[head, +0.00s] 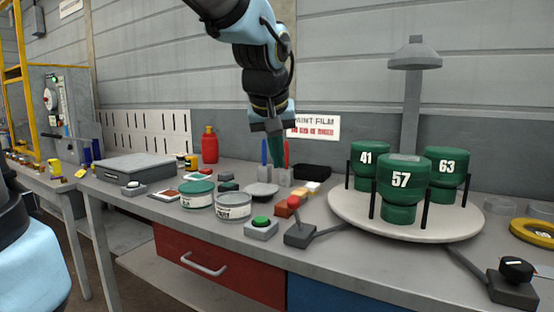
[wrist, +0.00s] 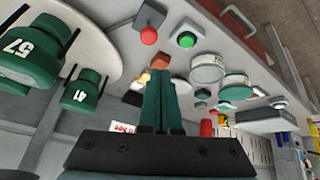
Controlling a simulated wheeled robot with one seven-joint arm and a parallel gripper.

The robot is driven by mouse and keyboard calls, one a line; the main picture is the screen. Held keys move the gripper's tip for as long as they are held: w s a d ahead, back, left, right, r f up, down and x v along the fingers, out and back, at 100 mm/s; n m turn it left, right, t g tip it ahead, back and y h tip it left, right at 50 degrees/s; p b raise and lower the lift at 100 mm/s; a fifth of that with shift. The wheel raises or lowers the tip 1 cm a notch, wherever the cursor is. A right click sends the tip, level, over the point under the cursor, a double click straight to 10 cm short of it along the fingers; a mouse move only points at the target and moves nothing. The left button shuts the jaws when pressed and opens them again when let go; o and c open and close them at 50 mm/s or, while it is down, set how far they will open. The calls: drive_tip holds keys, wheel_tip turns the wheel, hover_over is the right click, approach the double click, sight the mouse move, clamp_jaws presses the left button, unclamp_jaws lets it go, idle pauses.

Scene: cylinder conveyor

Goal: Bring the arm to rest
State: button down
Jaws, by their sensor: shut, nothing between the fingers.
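My gripper (head: 276,160) hangs from my light-blue and black arm at the upper middle of the head view, pointing down above the workbench. Its two dark green fingers are together with nothing between them; in the wrist view the shut fingers (wrist: 160,75) also show side by side. In the head view they overlap the back of the bench, near a blue and a red upright item. I cannot tell whether they touch anything there.
A pale round turntable (head: 345,212) carries green cylinders marked 41, 57 and 63 on the right. A red-knobbed lever (head: 294,203), green button (head: 261,222), round tins (head: 233,207), grey case (head: 134,166) and red bottle (head: 209,145) stand on the bench. Air above the bench's left half looks clear.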

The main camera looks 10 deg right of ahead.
drive_tip(key=s+a+f+n+g+y+p, duration=0.1)
drive_tip(key=s+a+f+g+p, duration=0.1)
drive_tip(key=a+f+p, duration=0.2)
drive_tip(key=s+a+f+g+y+p, duration=0.1)
drive_tip(key=a+f+p, duration=0.3)
drive_tip(key=a+f, duration=0.6)
drive_tip(key=s+a+g, duration=0.1)
drive_tip(key=a, duration=0.6)
drive_tip(key=shift+s+a+f+n+y, duration=0.2)
drive_tip(key=shift+a+f+n+y, duration=0.1)
drive_tip(key=shift+f+n, duration=0.1)
